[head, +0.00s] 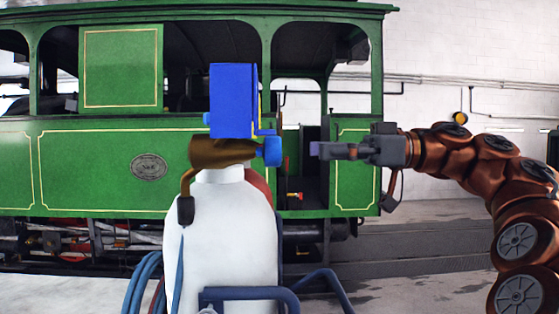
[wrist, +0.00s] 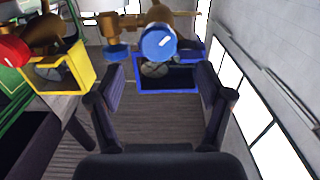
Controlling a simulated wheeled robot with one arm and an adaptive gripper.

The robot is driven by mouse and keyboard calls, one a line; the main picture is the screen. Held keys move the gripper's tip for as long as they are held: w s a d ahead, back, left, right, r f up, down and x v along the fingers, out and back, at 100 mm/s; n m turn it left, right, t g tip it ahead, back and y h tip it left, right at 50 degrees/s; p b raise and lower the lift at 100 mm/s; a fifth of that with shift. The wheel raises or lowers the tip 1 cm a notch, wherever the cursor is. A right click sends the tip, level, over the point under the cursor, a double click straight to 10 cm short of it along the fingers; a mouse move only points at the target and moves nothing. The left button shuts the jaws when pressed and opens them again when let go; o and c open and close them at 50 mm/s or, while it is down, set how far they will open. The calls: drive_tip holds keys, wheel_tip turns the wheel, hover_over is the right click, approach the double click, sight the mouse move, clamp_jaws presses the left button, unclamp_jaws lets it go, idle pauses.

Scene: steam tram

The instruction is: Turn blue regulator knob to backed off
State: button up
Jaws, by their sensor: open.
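The blue regulator knob (head: 272,151) sticks out on the right side of a brass regulator body (head: 222,152) on top of a white cylinder (head: 222,240). In the wrist view the knob shows as a round blue face (wrist: 158,43), beyond the fingertips and roughly midway between them. My gripper (head: 318,150) is to the right of the knob in the head view, level with it, with a gap between. In the wrist view both fingers of my gripper (wrist: 160,90) stand apart with nothing between them. A smaller blue part (wrist: 117,51) is left of the knob.
A blue box (head: 232,100) stands above the regulator body. In the wrist view a blue-framed opening (wrist: 166,88) lies behind the knob, and a yellow frame (wrist: 65,70) and red part (wrist: 12,48) are at left. Blue tubes (head: 320,280) surround the cylinder's base. A green tram (head: 90,165) stands behind.

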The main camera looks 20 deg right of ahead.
sight(280, 153)
drive_tip(key=shift+a+f, duration=0.1)
drive_tip(key=shift+b+x, duration=1.65)
drive_tip(key=shift+x, duration=1.95)
drive_tip(key=shift+w+f, duration=0.15)
drive_tip(key=c, duration=1.2)
drive_tip(key=shift+o, duration=0.2)
drive_tip(key=shift+n, duration=0.3)
